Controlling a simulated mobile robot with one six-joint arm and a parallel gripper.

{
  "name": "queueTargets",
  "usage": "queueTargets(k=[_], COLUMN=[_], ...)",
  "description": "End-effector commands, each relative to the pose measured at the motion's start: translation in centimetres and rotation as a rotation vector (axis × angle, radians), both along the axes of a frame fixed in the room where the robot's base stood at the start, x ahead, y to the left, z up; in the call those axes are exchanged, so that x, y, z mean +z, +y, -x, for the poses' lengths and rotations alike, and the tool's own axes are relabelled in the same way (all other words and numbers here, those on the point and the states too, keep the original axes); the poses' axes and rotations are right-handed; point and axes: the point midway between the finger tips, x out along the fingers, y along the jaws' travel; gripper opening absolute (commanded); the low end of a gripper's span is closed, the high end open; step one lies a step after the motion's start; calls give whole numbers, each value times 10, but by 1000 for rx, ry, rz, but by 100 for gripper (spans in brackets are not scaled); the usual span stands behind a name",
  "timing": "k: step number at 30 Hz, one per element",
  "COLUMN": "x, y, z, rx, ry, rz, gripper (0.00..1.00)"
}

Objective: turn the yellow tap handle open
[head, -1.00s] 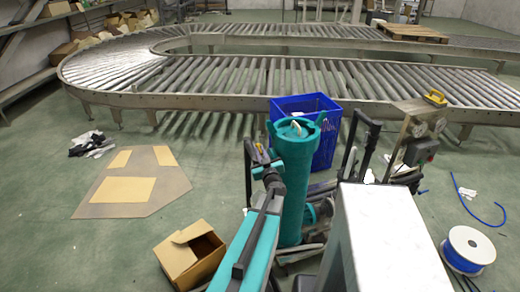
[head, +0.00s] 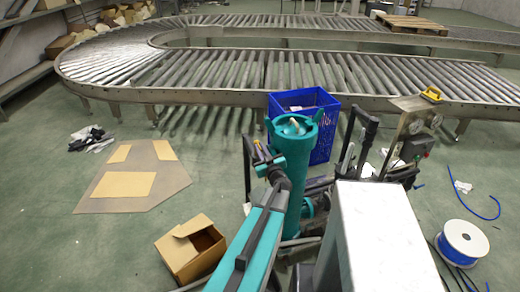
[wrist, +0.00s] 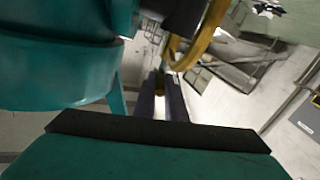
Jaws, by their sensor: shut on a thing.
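A yellow handle (wrist: 200,38) shows as a curved loop at the top middle of the wrist view, close by the ends of the dark fingers. I take it to be the tap handle. In the head view a small yellow bit (head: 258,147) shows at the end of my arm, left of the teal column. My gripper (wrist: 161,82) has its two narrow fingers close together and is shut on the handle. The exact contact is blurred and partly hidden. How far the handle is turned cannot be told.
A blue crate (head: 321,145) stands behind the teal column. A panel with gauges (head: 412,125) carries another yellow item (head: 431,94). An open cardboard box (head: 188,250), flat cardboard (head: 95,195) and a cable spool (head: 462,243) lie on the floor. A roller conveyor (head: 210,97) crosses behind.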

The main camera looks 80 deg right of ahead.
Motion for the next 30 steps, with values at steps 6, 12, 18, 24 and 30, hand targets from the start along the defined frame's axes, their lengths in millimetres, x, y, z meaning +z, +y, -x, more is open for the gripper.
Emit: queueTargets(k=[6, 12, 18, 24, 30], x=[-1, -2, -2, -2, -2], y=[2, 2, 1, 4, 15], z=[1, 1, 0, 1, 6], rx=[0, -1, 0, 0, 0], ry=[1, 2, 2, 2, 3], rz=[-2, -2, -1, -1, -1], gripper=[0, 29, 29, 29, 29])
